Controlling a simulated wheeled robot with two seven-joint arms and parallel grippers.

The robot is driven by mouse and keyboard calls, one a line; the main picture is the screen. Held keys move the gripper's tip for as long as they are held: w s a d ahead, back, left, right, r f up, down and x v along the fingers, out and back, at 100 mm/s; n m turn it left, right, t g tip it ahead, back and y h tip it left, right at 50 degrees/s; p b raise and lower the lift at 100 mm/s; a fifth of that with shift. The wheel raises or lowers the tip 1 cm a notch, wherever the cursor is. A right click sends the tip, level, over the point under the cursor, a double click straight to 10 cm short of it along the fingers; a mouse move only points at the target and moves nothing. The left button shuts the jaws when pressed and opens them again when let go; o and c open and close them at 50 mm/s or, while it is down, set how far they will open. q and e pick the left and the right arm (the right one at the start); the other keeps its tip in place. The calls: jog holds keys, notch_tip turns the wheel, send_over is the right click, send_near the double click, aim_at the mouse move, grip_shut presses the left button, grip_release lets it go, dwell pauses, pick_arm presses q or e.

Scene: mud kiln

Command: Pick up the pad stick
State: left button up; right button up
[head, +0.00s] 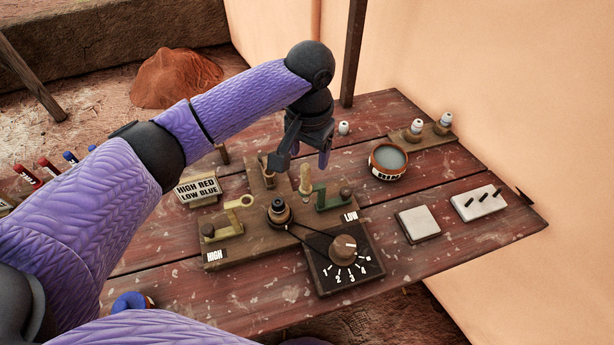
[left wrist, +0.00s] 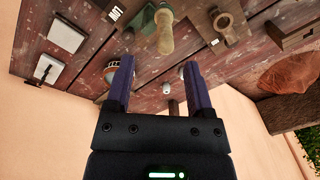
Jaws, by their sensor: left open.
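A tan upright stick with a rounded top, which looks like the pad stick (head: 305,180), stands at the back of the wooden rig, beside the green bracket. It also shows in the left wrist view as a pale rod (left wrist: 165,35), just beyond the fingertips. My left gripper (head: 300,158) is open above and slightly behind the stick, its fingers pointing down. In the left wrist view the space between its fingers (left wrist: 157,66) holds nothing. The stick's foot is hard to make out. My right gripper is not in view.
The wooden rig (head: 232,256) has a brass bracket (head: 230,218), a green bracket (head: 333,199) and a numbered dial (head: 343,248). A sign (head: 198,190) stands left. A rinse bowl (head: 388,161), white pad (head: 418,223) and pegged block (head: 479,203) stand right, with bare table between.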

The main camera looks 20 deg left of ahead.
aim_at(305, 166)
pick_arm(q)
jog(key=f, duration=0.2)
jog(key=f+b, duration=0.1)
jog(key=f, duration=0.3)
jog(key=shift+a+f+b, duration=0.1)
jog(key=shift+a+b, duration=0.2)
jog(key=shift+a, duration=0.05)
jog(key=shift+c, duration=0.2)
grip_shut()
